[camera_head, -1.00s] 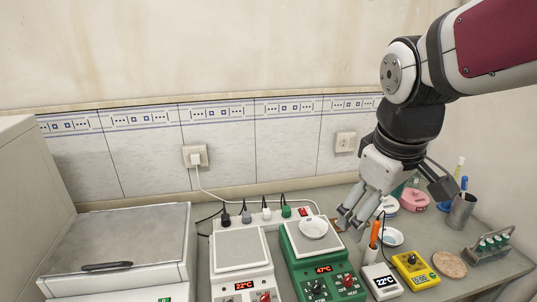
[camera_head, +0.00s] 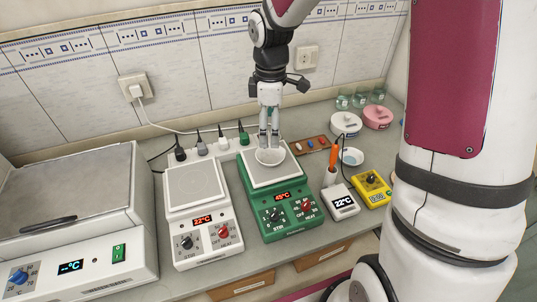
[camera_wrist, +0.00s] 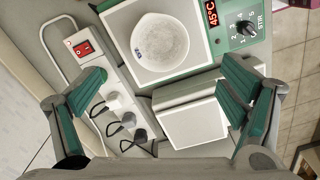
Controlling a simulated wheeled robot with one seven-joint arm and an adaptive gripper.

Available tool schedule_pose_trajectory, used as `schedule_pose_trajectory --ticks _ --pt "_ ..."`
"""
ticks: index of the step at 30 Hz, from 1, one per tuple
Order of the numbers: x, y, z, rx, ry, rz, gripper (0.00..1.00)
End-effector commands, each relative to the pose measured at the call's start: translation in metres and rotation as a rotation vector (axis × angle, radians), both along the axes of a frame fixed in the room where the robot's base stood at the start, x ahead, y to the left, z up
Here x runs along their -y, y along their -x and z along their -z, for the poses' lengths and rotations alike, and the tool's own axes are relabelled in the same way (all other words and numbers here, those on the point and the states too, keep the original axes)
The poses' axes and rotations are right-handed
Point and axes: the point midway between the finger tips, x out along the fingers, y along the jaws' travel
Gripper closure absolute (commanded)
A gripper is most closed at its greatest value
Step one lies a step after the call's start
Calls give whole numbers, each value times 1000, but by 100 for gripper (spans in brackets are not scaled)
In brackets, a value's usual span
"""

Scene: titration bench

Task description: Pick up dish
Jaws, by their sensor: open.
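A small round white dish (camera_head: 270,157) sits on the square top plate of the green hotplate stirrer (camera_head: 289,205), whose display reads 45°C. In the wrist view the dish (camera_wrist: 159,43) lies beyond and between my fingertips, showing a pale speckled inside and a small blue mark on its wall. My gripper (camera_head: 269,143) points down over the back of the dish in the head view. In the wrist view my gripper (camera_wrist: 162,84) has its green-padded fingers spread wide, with nothing between them. I cannot tell whether the fingertips touch the dish.
A white hotplate (camera_head: 203,220) stands left of the green one, with a power strip (camera_head: 215,147) and plugs behind. A thermometer unit (camera_head: 341,201), yellow timer (camera_head: 371,188) and another small dish (camera_head: 352,156) stand to the right. A large white unit (camera_head: 75,220) fills the left.

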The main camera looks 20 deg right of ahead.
Motion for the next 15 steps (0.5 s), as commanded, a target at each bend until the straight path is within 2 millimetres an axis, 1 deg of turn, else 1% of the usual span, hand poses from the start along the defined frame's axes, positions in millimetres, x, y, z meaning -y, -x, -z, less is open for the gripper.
schedule_pose_trajectory --ticks 1,3,6,11,15 --pt "-1 1 10 -4 -1 -2 10" --pt "-1 1 21 -3 0 -2 10" --pt "-1 1 32 -2 0 0 10" --pt "0 1 41 -1 1 -1 10" --pt "-1 2 56 -4 -1 0 10"
